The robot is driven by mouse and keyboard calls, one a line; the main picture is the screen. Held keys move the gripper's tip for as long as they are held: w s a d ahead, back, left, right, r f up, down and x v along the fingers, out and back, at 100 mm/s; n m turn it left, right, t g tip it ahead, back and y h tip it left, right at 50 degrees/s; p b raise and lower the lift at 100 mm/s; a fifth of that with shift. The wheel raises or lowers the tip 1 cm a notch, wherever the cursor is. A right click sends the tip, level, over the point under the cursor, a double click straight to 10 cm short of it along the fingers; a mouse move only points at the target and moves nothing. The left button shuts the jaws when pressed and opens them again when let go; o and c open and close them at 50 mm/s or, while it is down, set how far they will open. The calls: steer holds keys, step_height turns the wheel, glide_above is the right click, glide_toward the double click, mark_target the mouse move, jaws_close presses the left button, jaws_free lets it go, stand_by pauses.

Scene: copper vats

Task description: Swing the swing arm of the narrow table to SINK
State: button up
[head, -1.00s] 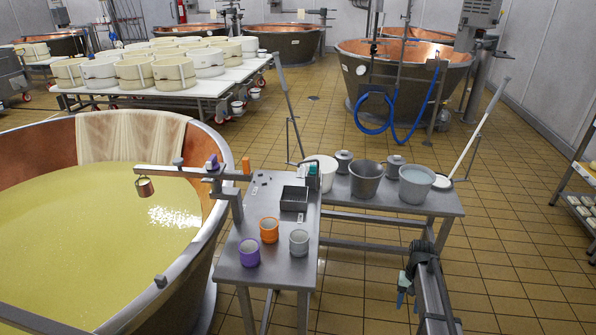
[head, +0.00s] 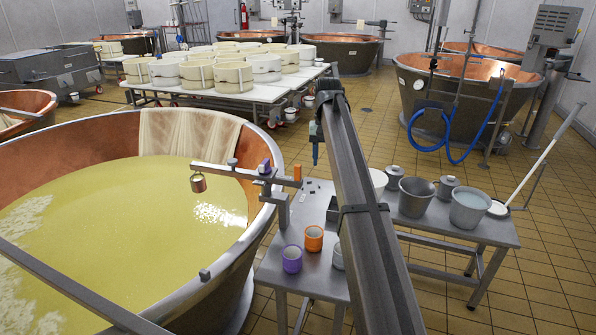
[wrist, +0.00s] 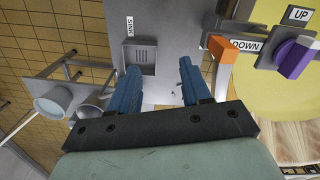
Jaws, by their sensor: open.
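The narrow table (head: 272,272) stands beside the vat. Its swing arm (head: 225,170) reaches left over the yellow liquid, with a small copper cup (head: 198,184) hanging from its far end. An upright orange handle (head: 298,173) is at the other end; it shows in the wrist view (wrist: 223,62). A purple knob (head: 266,167) sits on the arm; in the wrist view it (wrist: 294,58) is by UP and DOWN labels. The SINK label (wrist: 129,26) is beside a square basin (wrist: 141,56). My gripper (head: 316,150) is open and empty above the table; its blue fingers (wrist: 160,84) are left of the handle.
Purple (head: 292,259) and orange (head: 314,239) cups stand at the narrow table's front; a grey cup is partly hidden by my arm. A side table (head: 455,228) holds buckets. The vat's rim (head: 255,235) borders the narrow table. White moulds cover a table behind.

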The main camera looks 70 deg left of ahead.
mark_target(298, 165)
steer(key=s+a+r, duration=0.4)
steer(key=s+r, duration=0.3)
steer(key=r, duration=0.2)
steer(key=shift+n, duration=0.4)
step_height(298, 165, down, 14)
steer(key=shift+s+d+f, duration=0.1)
steer(key=shift+d, duration=0.05)
jaws_close()
